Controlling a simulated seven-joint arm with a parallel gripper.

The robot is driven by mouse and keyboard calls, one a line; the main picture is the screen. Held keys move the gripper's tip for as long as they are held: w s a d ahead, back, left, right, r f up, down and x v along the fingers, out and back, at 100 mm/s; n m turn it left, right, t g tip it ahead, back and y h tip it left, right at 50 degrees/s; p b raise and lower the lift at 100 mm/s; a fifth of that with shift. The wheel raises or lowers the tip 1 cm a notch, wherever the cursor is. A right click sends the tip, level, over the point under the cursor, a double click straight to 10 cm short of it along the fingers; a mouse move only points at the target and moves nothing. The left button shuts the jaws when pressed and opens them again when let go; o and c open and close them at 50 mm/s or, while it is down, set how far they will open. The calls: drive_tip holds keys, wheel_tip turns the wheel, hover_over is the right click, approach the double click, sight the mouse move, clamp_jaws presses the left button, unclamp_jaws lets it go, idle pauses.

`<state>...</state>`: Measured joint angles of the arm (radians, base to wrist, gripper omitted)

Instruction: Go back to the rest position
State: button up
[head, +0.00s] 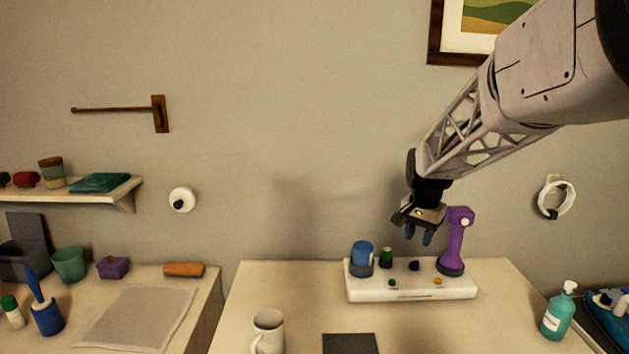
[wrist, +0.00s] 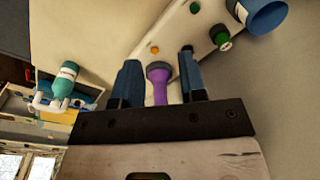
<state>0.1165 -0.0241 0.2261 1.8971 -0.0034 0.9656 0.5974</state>
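My gripper (head: 418,236) hangs fingers-down above the white board (head: 410,294) on the table. It is just left of a purple upright tool (head: 457,240) in the head view. In the wrist view my gripper (wrist: 159,72) has its two blue fingers apart. The purple tool (wrist: 159,84) shows between them in the picture, with no visible grip on it. My gripper is open and looks empty.
The white board also bears a blue cup (head: 362,258), a small green jar (head: 386,257) and small knobs. A mug (head: 268,332), a dark flat block (head: 350,344) and a teal pump bottle (head: 558,312) stand nearer. A framed picture (head: 450,42) hangs behind my arm.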

drive_tip(key=s+a+r+n+t, duration=0.1)
drive_tip(key=s+a+r+n, duration=0.1)
drive_tip(key=s, duration=0.8)
drive_tip(key=s+a+r+n, duration=0.2)
drive_tip(key=s+a, duration=0.1)
drive_tip(key=s, duration=0.7)
drive_tip(key=s+a+f+n, duration=0.1)
drive_tip(key=s+n, duration=0.1)
drive_tip(key=s, duration=0.7)
drive_tip(key=s+a+f+n, duration=0.1)
drive_tip(key=s+f+n, duration=0.1)
drive_tip(key=s, duration=0.7)
drive_tip(key=shift+s+a+f+t, duration=0.25)
drive_tip(key=shift+a+t, duration=0.05)
drive_tip(key=shift+t, duration=0.1)
drive_tip(key=shift+c, duration=0.3)
